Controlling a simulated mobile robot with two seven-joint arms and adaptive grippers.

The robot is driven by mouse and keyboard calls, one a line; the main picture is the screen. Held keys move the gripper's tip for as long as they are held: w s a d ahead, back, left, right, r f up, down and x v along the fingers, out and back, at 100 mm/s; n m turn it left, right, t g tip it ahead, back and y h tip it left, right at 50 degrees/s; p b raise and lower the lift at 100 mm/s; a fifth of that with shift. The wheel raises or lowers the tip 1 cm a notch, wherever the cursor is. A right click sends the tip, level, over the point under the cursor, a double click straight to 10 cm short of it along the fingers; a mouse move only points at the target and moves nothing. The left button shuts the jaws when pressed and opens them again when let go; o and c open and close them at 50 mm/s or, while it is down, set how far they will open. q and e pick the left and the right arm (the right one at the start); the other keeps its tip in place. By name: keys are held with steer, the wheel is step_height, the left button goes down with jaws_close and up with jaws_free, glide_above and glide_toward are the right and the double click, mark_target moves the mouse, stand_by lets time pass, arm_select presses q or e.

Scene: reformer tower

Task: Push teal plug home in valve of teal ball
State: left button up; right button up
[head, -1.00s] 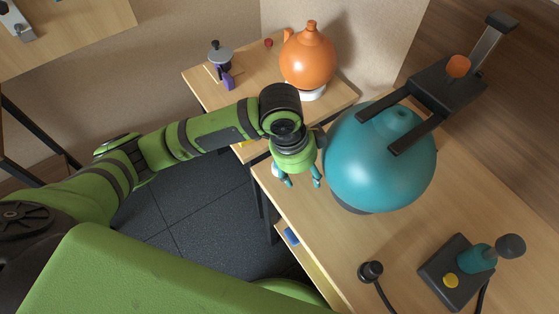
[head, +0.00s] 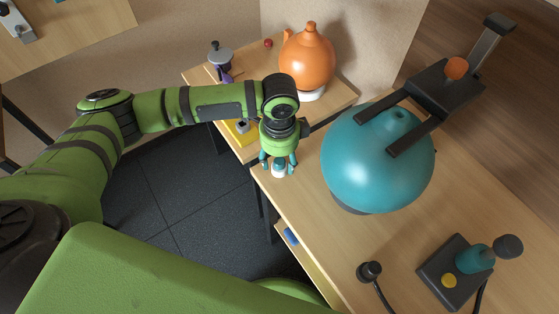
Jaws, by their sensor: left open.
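The teal ball (head: 375,165) stands on the wooden table, with its valve (head: 399,115) at the top between two dark prongs. My left gripper (head: 279,169) is open, pointing down near the table's left edge, to the left of the ball and apart from it. A small white and teal piece (head: 279,171), which may be the teal plug, shows between its fingers; I cannot tell whether they touch it. No plug can be made out in the valve. My right gripper is not in view.
A dark two-pronged stand (head: 447,88) with an orange knob reaches over the ball. An orange ball (head: 307,58) stands on the back table. A dark base with a teal pump (head: 474,259) and a black round fitting (head: 369,271) with a cable are at front right.

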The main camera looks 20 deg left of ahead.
mark_target(280, 161)
arm_select(q)
steer(key=shift+f, duration=0.25)
steer(key=c, duration=0.9)
steer(key=shift+o, duration=0.2)
step_height(280, 161, up, 10)
steer(key=shift+c, duration=0.3)
jaws_close()
steer(key=shift+r, duration=0.1)
